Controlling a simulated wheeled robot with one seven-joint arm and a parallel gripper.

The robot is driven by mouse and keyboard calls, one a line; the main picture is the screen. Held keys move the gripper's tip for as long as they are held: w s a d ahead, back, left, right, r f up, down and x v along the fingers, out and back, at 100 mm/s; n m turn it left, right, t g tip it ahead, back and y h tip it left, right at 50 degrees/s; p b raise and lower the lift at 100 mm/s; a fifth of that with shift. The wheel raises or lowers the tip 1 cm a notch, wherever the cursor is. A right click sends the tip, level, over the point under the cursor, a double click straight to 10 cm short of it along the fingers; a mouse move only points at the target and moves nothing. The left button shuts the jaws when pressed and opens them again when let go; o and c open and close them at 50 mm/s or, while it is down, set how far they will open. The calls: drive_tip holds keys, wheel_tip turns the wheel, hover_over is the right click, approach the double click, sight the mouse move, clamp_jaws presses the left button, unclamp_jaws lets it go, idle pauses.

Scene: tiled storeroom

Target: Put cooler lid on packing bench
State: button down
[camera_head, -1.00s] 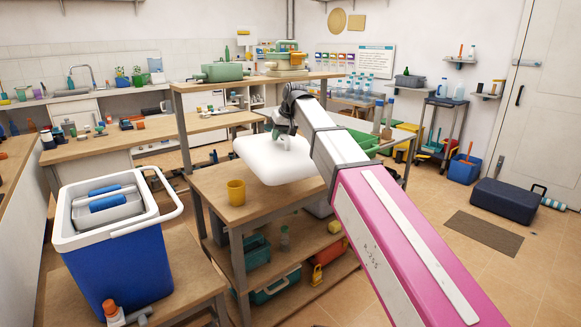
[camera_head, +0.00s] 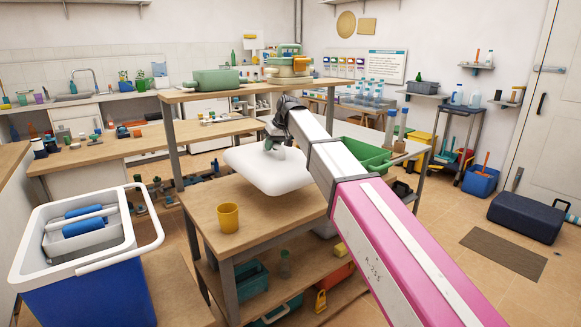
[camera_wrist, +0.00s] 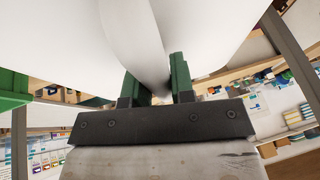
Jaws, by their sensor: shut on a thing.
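The white cooler lid (camera_head: 268,172) is held over the wooden bench (camera_head: 207,199) in the head view. My gripper (camera_head: 272,142) is shut on it from above; the wrist view shows its green fingers (camera_wrist: 152,88) closed on a raised part of the white lid (camera_wrist: 210,30). The lid looks roughly level. I cannot tell whether its underside touches the bench top. The blue cooler box (camera_head: 85,300) with a white rim stands open at the lower left, with a grey tray and blue items inside.
A yellow mug (camera_head: 228,217) stands on the bench, left of and nearer than the lid. An upper shelf (camera_head: 250,86) carries a green case and a stacked appliance behind. A green bin (camera_head: 362,155) is right of my arm.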

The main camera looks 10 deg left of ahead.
sight(290, 153)
drive_tip(key=w+d+f, duration=0.1)
drive_tip(key=d, duration=0.1)
drive_tip(key=w+d+f, duration=0.1)
drive_tip(key=d, duration=0.1)
drive_tip(key=w+d+f, duration=0.1)
drive_tip(key=d+f, duration=0.1)
drive_tip(key=shift+w+f, duration=0.1)
drive_tip(key=shift+f, duration=1.95)
drive_tip(key=shift+f, duration=0.15)
drive_tip(key=c, duration=1)
unclamp_jaws()
drive_tip(key=v, duration=1.2)
